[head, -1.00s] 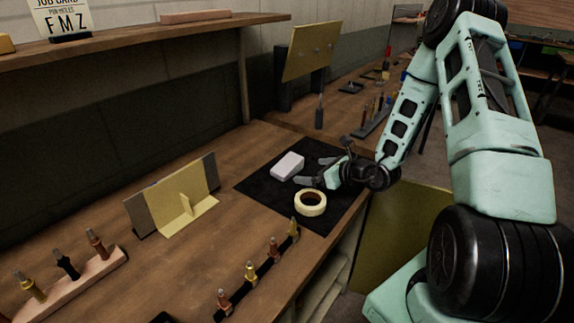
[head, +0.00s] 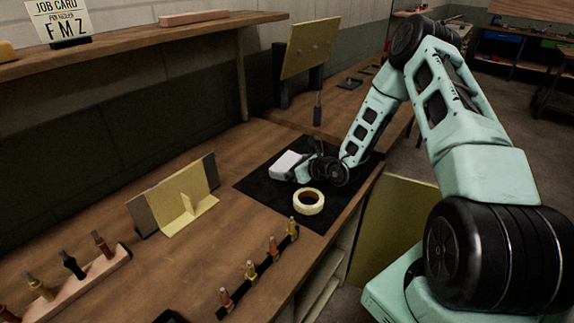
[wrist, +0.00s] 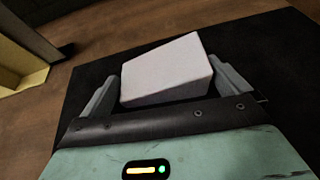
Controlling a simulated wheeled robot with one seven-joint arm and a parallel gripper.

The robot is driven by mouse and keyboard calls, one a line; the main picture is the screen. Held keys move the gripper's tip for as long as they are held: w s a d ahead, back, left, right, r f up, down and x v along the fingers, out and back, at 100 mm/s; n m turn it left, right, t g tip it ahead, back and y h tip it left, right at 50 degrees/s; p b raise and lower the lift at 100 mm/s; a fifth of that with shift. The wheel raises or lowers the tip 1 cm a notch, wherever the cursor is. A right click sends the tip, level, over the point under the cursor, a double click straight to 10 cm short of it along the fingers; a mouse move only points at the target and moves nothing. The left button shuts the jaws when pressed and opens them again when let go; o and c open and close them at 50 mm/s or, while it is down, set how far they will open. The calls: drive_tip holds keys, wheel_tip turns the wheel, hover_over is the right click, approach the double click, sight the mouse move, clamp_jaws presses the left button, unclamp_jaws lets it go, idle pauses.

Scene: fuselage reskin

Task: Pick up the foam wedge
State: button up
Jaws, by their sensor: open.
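The foam wedge (head: 288,163) is a white, sloped block lying on the black mat (head: 258,184). In the wrist view the wedge (wrist: 168,70) sits between the two grey fingers of my gripper (wrist: 168,85). The fingers are open, one on each side, with a narrow gap visible near the left finger; I cannot tell whether the right finger touches it. In the head view my gripper (head: 300,168) is low over the mat, at the right side of the wedge and partly hiding it.
A roll of cream tape (head: 309,202) lies on the mat just in front of my gripper. A yellow angled bracket (head: 185,200) stands to the left on the wooden bench. A strip with several fasteners (head: 257,272) lies near the front edge. Bench between bracket and mat is clear.

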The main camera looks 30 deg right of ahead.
drive_tip(key=c, duration=0.7)
drive_tip(key=shift+r, duration=0.1)
